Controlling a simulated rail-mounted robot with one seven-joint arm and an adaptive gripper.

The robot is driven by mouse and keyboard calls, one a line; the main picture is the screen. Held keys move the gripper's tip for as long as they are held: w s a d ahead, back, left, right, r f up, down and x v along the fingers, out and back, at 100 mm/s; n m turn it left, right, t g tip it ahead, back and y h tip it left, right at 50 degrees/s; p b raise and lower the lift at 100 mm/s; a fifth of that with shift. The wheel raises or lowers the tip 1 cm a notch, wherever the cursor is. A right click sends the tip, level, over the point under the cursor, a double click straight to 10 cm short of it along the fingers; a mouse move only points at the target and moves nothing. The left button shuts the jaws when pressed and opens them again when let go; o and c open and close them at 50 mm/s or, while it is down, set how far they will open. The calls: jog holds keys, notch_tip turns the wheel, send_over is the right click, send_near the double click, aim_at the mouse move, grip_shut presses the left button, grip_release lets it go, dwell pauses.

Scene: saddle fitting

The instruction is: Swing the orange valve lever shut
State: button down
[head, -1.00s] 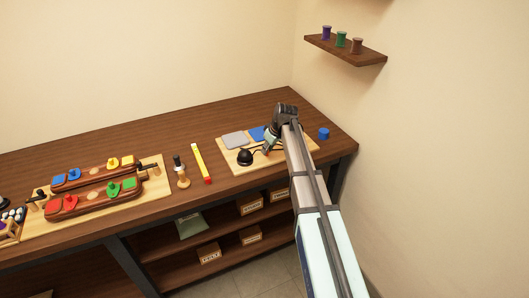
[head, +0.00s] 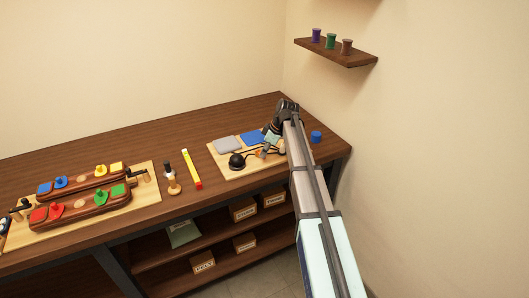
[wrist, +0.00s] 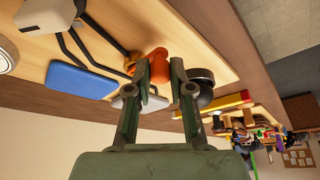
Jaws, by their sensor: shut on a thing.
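The orange valve lever (wrist: 157,64) shows in the wrist view between the two fingers of my gripper (wrist: 161,80). My gripper is shut on it; the fingers hide part of it. In the head view my gripper (head: 270,141) is over the light wooden board (head: 222,172) on the bench's right part, and the lever is too small and covered to read clearly.
A grey pad (head: 228,145) and a blue pad (head: 252,138) lie on the board. A blue cylinder (head: 316,137) stands right of my arm. A yellow bar (head: 192,169) lies to the left. Bare bench top lies behind the board.

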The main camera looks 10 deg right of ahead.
jog(key=c, duration=1)
grip_release()
jog(key=shift+c, duration=0.2)
jog(key=v, duration=1.2)
